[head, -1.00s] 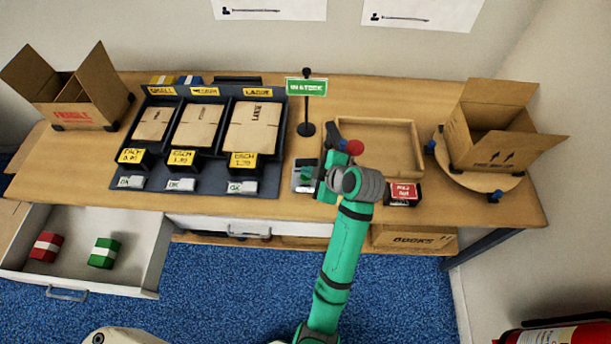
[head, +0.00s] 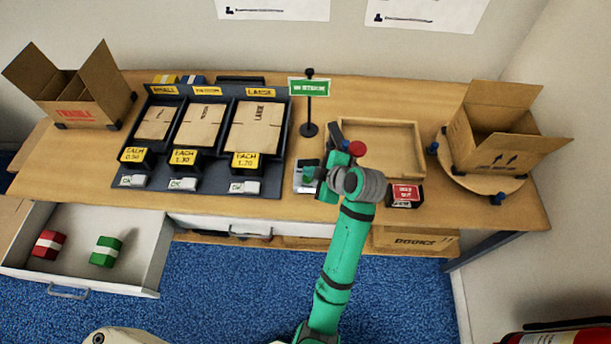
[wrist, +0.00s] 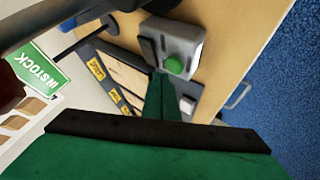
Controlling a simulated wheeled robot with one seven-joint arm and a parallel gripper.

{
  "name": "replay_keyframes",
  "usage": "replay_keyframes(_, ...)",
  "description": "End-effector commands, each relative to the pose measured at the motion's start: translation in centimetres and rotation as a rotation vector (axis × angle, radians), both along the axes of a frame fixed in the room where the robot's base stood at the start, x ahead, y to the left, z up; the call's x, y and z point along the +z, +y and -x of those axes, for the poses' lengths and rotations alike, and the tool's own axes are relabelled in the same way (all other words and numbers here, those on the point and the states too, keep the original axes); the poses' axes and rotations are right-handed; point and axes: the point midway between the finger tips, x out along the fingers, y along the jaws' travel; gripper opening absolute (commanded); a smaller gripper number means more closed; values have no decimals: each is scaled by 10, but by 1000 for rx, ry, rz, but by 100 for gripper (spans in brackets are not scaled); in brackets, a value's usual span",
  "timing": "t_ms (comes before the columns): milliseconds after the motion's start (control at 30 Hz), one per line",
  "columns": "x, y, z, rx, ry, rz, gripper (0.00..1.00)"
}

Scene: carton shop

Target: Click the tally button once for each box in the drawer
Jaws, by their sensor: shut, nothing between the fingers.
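The open white drawer (head: 150,250) at the lower left holds two boxes side by side. One is a red box with a white band (head: 48,244), the other a green box with a white band (head: 106,251). The tally device (head: 299,186) is a small grey block on the table's front middle. Its round green button (wrist: 175,65) shows in the wrist view. My gripper (wrist: 160,76) is shut and empty, its fingertips right by the button. I cannot tell whether they touch it. In the head view my wrist partly hides the device.
A dark tray (head: 200,186) with small, medium and large flat cartons stands left of the device. An in-stock sign (head: 309,87) stands behind it. A sold-out block (head: 405,194) and a shallow wooden tray (head: 418,150) lie to the right. Open cartons stand at both table ends.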

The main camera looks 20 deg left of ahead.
Motion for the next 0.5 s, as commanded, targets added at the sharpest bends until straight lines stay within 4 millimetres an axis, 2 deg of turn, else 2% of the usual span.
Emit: replay_keyframes(500, 0, 5, 1, 8, 0, 0, 0)
